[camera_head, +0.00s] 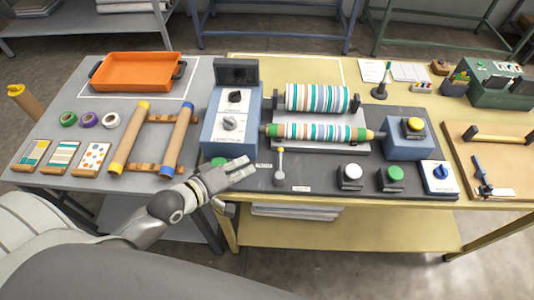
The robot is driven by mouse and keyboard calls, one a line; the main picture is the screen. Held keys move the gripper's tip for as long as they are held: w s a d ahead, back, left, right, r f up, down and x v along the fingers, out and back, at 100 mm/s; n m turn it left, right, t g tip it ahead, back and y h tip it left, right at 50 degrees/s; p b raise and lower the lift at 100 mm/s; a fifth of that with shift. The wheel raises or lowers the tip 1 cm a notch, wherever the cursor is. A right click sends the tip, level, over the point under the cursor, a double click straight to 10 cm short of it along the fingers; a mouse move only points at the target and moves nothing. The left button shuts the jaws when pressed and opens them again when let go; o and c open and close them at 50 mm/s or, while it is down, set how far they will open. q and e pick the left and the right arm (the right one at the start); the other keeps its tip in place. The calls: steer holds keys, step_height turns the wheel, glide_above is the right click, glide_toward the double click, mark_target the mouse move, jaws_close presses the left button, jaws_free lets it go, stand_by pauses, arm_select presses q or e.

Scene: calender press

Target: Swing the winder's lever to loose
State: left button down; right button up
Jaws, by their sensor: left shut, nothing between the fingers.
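The lever (280,166) is a short pale metal stick with a small yellow knob. It stands nearly upright on the dark base plate, in front of the striped roll (312,132) on the winder. One small white label lies left of its knob and another to the right of its foot; both are too small to read. My left gripper (248,166) is shut and empty. Its fingertips point right, just left of the lever, with a small gap in the picture. It partly covers a green button at the machine's front left. My right gripper is not in view.
A larger striped roll (318,98) lies behind. White (351,171) and green (395,174) buttons and a blue switch box (438,176) stand right of the lever. An orange tray (137,71) is on the left table.

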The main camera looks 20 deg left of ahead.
mark_target(280, 165)
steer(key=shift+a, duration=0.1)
arm_select(q)
steer(key=shift+w+d+f, duration=0.2)
steer(key=shift+w, duration=0.35)
steer(key=p+x, duration=0.1)
steer(key=x, duration=0.6)
steer(key=shift+w+f, duration=0.1)
steer(key=shift+x, duration=0.75)
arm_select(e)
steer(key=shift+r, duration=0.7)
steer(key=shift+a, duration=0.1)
